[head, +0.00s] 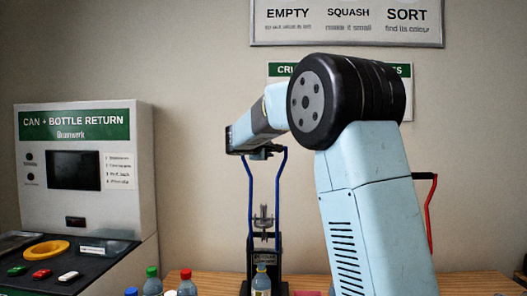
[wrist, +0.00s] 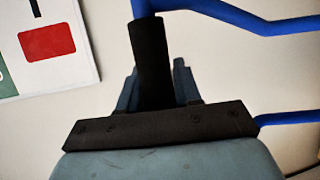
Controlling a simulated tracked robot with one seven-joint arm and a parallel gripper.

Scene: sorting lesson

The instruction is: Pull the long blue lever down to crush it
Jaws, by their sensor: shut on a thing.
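The crusher (head: 265,243) is a dark upright frame with a metal rod in its middle, standing on the wooden table. Its long blue lever (head: 280,180) has two blue bars rising on both sides, with its top end high up. My gripper (head: 264,152) is at that top end, shut on the lever's black grip. In the wrist view the black grip (wrist: 152,60) stands between the fingers, and blue lever bars (wrist: 235,14) run off to the right. A clear bottle with a blue cap (head: 261,280) shows low in front of the crusher; whether it is inside cannot be told.
A can and bottle return machine (head: 75,160) stands at the left. Bottles with green (head: 152,281) and red caps (head: 187,283) stand on the table front. A red lever (head: 430,215) shows at the right, partly behind my arm.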

